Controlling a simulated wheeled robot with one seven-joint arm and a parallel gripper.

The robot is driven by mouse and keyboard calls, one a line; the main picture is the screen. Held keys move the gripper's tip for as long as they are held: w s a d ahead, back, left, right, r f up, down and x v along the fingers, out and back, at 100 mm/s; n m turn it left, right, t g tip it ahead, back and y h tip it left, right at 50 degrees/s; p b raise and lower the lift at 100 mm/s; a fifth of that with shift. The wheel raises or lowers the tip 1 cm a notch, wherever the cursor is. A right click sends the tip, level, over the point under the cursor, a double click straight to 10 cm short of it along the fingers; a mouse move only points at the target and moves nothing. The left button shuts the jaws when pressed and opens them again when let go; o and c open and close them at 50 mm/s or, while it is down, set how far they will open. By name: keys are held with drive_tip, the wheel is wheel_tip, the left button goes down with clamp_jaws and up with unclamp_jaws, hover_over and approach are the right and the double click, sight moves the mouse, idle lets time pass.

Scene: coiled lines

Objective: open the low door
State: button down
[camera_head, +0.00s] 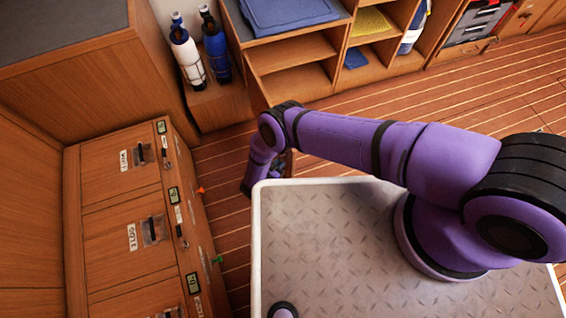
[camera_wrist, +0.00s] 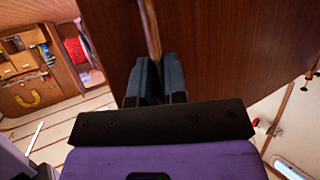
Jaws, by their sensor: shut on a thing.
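In the wrist view a dark reddish-brown wooden panel, which looks like the low door (camera_wrist: 225,45), fills the upper middle. A lighter upright strip (camera_wrist: 152,30) runs down its left part to my gripper. My gripper (camera_wrist: 157,68) has its two blue-grey fingers close together around the lower end of this strip, shut on it. I cannot tell whether the strip is the door's edge or a handle, as the fingers cover the contact. In the head view my purple arm reaches left past the shelves, and its bent wrist hides the gripper and the door.
Drawers (camera_head: 130,235) with labels and latches stand at the left. Bottles (camera_head: 200,50) stand on a wooden ledge behind. The striped plank floor (camera_head: 440,100) is clear at the right.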

drive_tip(key=shift+w, duration=0.1)
drive_tip(key=c, duration=1.5)
unclamp_jaws()
drive_tip(key=shift+o, duration=0.2)
drive_tip(key=v, duration=1.1)
